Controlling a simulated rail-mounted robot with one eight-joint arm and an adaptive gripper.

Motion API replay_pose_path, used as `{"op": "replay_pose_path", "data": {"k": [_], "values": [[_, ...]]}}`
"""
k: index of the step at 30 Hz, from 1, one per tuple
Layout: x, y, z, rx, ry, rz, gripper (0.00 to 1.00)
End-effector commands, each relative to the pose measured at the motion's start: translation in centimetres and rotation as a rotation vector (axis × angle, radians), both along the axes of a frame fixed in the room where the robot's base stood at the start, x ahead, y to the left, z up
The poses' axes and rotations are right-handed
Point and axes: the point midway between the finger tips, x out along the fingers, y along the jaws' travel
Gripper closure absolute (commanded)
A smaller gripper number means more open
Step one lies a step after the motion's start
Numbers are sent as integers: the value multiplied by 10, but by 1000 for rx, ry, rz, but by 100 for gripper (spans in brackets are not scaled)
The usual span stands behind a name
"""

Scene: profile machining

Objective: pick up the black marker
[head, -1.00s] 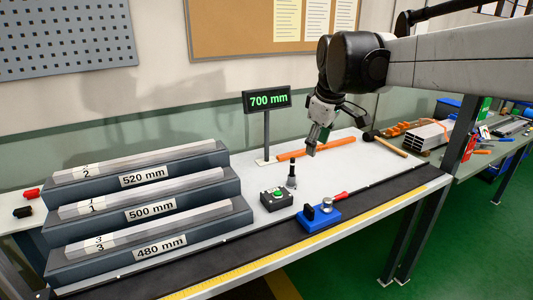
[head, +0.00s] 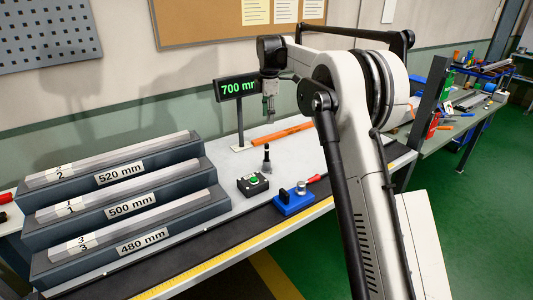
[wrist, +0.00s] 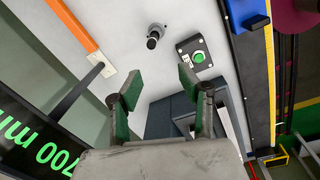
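A green-button box (head: 252,184) and a blue fixture (head: 294,200) stand close in front of the marker. The 700 mm display (head: 237,88) stands on a post behind, near an orange bar (head: 283,133). Stepped racks (head: 115,205) with profiles fill the left.

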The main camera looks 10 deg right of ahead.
Motion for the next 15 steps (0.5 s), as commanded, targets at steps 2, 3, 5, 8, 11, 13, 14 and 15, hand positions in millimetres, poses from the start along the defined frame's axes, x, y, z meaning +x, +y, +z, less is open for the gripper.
{"op": "replay_pose_path", "data": {"k": [2,3,5,8,11,13,14,15], "values": [[14,0,-12,-3,21,57,62],[19,0,-18,-4,29,83,62],[25,0,-25,-6,42,119,62],[32,0,-36,-6,56,161,62],[35,0,-42,-6,64,185,62],[36,0,-46,-6,67,192,62],[36,0,-49,-7,67,193,62],[36,0,-53,-7,68,194,62]]}}
